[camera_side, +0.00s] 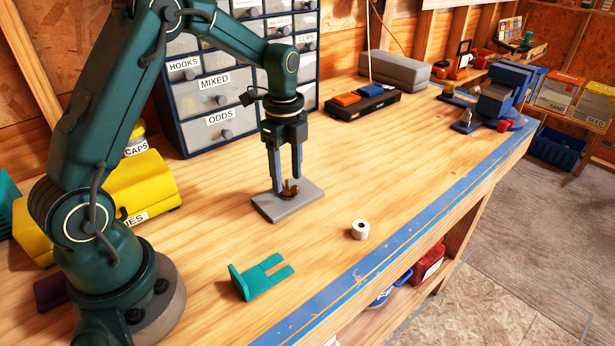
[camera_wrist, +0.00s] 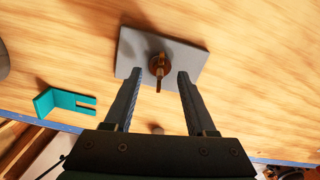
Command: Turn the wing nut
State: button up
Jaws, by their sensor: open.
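The brown, rusty-looking wing nut (camera_side: 291,187) stands near the middle of a flat grey plate (camera_side: 270,208) on the wooden bench. It also shows in the wrist view (camera_wrist: 159,66), with one wing pointing toward my gripper. My gripper (camera_side: 287,188) points down over the plate. In the wrist view its two fingers (camera_wrist: 160,74) are apart, one to each side of the wing nut, with gaps on both sides. The gripper is open and holds nothing. In the side view the fingers partly overlap the wing nut, so their exact height is hard to tell.
A teal forked bracket (camera_side: 262,278) and a small white ring (camera_side: 360,230) lie on the bench nearer the blue front edge (camera_side: 400,218). A drawer cabinet (camera_side: 218,95) stands behind my arm. A blue vise (camera_side: 500,95) is at the far right.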

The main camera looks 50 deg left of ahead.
jog(key=shift+f, duration=0.95)
grip_shut()
jog(key=shift+n, duration=0.4)
